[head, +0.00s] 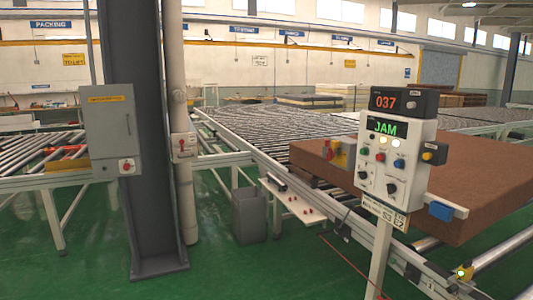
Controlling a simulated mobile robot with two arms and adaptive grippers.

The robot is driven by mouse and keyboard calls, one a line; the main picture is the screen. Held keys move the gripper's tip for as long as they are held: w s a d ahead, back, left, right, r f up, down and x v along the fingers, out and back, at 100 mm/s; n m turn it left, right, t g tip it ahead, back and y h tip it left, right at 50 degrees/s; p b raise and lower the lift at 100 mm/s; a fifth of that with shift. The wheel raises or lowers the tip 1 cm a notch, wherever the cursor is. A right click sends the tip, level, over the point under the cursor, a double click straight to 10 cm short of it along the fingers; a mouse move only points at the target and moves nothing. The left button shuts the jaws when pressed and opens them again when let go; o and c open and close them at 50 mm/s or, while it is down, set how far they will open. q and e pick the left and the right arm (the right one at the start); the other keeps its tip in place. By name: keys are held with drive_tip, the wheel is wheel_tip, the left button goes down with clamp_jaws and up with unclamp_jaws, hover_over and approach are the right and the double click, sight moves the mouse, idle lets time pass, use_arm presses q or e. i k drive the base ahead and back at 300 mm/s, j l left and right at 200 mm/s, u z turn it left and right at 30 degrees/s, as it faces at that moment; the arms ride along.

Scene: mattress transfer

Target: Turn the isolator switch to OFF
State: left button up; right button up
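A grey cabinet (109,125) with a yellow label is mounted by the dark column on the left. A small box with a red rotary switch (126,166) sits at its lower right. A second small box with a red switch handle (183,145) is fixed to the pale pipe right of the column. I cannot tell from the picture which one is the isolator, and the switch positions are too small to read. Neither of my grippers is in view.
A control panel (395,157) on a post shows JAM and 037. Behind it a brown mattress (465,180) lies on the roller conveyor (265,130). A grey bin (249,215) stands near the pipe. Green floor (225,270) is clear in front of the column.

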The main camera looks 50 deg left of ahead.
sight(331, 153)
drive_tip(key=u, duration=1.25)
drive_tip(key=i+j+z, duration=0.25)
drive_tip(key=i+j, duration=0.05)
drive_tip(key=i, duration=0.1)
